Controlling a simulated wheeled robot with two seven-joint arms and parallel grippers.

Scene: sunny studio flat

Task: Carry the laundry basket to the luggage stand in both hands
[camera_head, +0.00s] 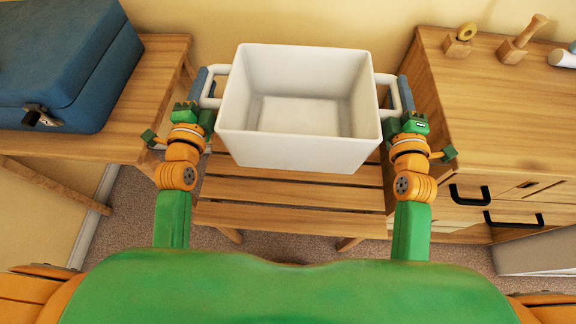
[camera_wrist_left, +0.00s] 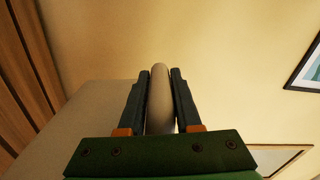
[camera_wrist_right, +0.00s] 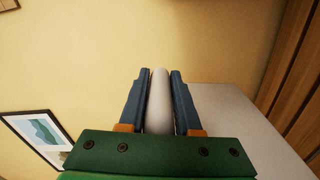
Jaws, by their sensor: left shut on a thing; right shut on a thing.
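The laundry basket (camera_head: 298,153) is a white, empty, open-topped box with a loop handle on each side. It is level, over the slatted wooden luggage stand (camera_head: 290,218); I cannot tell whether its base touches the slats. My left gripper (camera_head: 204,92) is shut on the basket's left handle, and the left wrist view shows the handle bar (camera_wrist_left: 160,98) between its fingers. My right gripper (camera_head: 405,96) is shut on the right handle, and the right wrist view shows that bar (camera_wrist_right: 159,100) between its fingers. The basket hides the back of the stand.
A wooden bench (camera_head: 165,75) with a blue suitcase (camera_head: 75,65) is at the left. A wooden dresser (camera_head: 480,110) with black handles stands close at the right, with small wooden items on top. The wall is just behind the basket.

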